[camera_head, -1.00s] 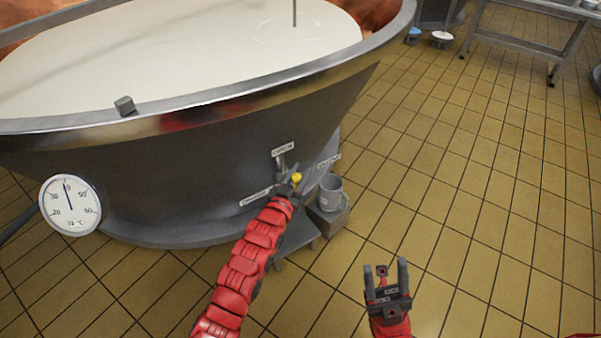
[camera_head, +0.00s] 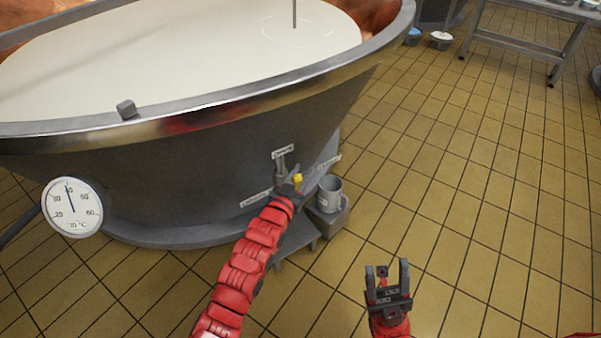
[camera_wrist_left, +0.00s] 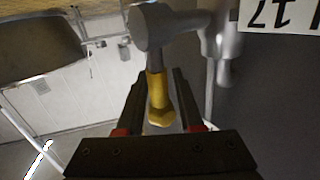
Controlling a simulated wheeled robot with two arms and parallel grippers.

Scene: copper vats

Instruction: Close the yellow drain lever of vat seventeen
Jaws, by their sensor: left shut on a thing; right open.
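The yellow drain lever (camera_head: 297,178) is on the outside of the large metal vat (camera_head: 190,170), low on its right side. In the left wrist view the lever (camera_wrist_left: 158,100) is a yellow grip on a grey metal fitting. My left gripper (camera_wrist_left: 160,98) is around the yellow grip and shut on it. In the head view this gripper (camera_head: 290,187) partly hides the lever. My right gripper (camera_head: 388,276) is open and empty over the floor, away from the vat.
A grey mug (camera_head: 330,190) stands on a small grey stand (camera_head: 333,217) just right of the lever. A round dial thermometer (camera_head: 72,207) is at the left. Tiled floor on the right is clear up to a metal table (camera_head: 520,40).

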